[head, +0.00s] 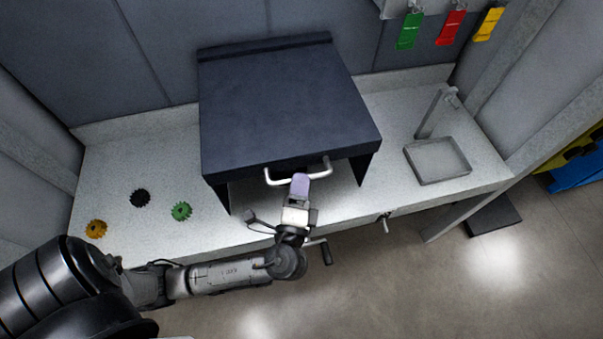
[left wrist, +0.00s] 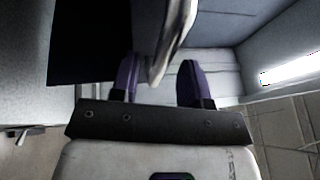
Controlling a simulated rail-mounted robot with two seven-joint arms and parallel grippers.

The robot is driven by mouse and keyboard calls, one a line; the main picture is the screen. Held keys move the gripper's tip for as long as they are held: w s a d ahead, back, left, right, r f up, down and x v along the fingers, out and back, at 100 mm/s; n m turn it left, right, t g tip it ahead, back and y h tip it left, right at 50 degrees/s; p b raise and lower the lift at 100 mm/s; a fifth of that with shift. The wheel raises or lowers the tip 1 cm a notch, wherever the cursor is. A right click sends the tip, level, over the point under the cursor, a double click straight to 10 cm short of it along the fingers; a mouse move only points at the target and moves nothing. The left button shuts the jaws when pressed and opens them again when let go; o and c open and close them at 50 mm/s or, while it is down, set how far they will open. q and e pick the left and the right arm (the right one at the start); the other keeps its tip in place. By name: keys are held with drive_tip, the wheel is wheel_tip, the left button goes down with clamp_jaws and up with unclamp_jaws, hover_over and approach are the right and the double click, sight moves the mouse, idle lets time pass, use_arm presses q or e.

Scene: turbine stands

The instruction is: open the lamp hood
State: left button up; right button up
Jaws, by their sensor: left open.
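The lamp hood (head: 285,100) is a dark blue-grey box with a pale bar handle (head: 320,174) along its front lower edge. It stands over the light worktop, and its front underside looks open. My left gripper (head: 301,183) is at the middle of the handle, coming from the front. In the left wrist view my left gripper (left wrist: 160,82) has its two purple fingers apart. The pale handle (left wrist: 172,45) reaches between them, nearer the left finger; contact cannot be told. The dark hood (left wrist: 100,35) shows behind it. My right gripper is not in view.
On the worktop (head: 120,175) lie an orange gear (head: 96,229), a black gear (head: 140,198) and a green gear (head: 181,211). A grey tray (head: 437,160) is at right. Green, red and yellow tags (head: 450,27) hang at the back. A small handle (head: 385,222) sticks out from the front edge.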

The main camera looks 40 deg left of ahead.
use_arm(q)
drive_tip(key=shift+x, duration=1.1)
drive_tip(key=shift+s, duration=0.1)
drive_tip(key=shift+c, duration=0.4)
clamp_jaws()
drive_tip(key=shift+f, duration=0.1)
